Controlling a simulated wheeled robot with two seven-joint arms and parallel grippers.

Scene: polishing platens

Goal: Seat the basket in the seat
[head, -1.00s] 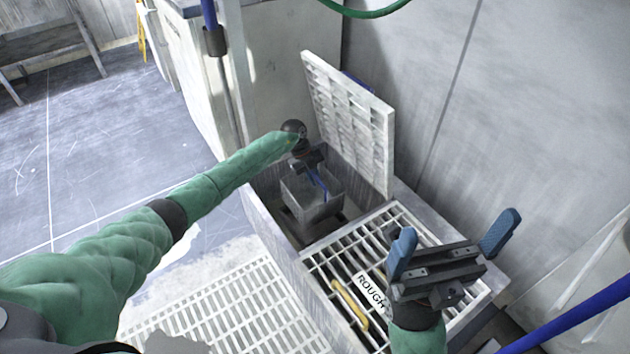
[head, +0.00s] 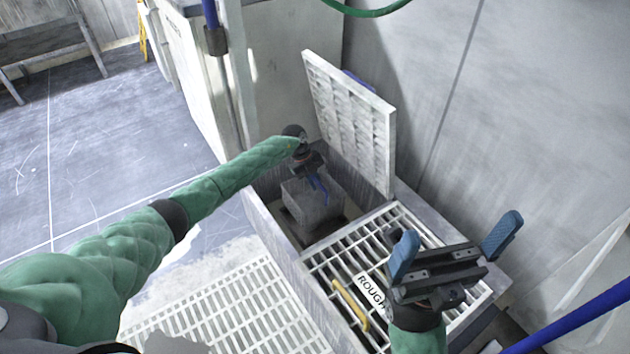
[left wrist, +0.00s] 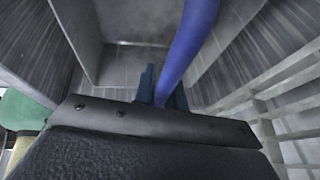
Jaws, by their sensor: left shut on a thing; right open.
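The basket (head: 311,206) is a grey box inside the open pit. Its blue handle (head: 319,187) also shows in the left wrist view (left wrist: 190,40) as a thick blue bar running into the jaws. My left gripper (head: 316,177), with its fingers in the wrist view (left wrist: 161,85), is shut on this handle above the basket. The basket looks roughly upright. The seat is mostly hidden; a dark opening shows around the basket's lower part, and I cannot tell whether the basket touches it. My right gripper (head: 453,243) is open and empty above the closed grating.
A raised grating lid (head: 350,120) stands along the pit's far right side. The closed white grating (head: 328,262) beside the pit bears a "ROUGH" label (head: 371,290) and a yellow handle (head: 350,304). The pit's near wall (head: 275,235) lies close to my left arm.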

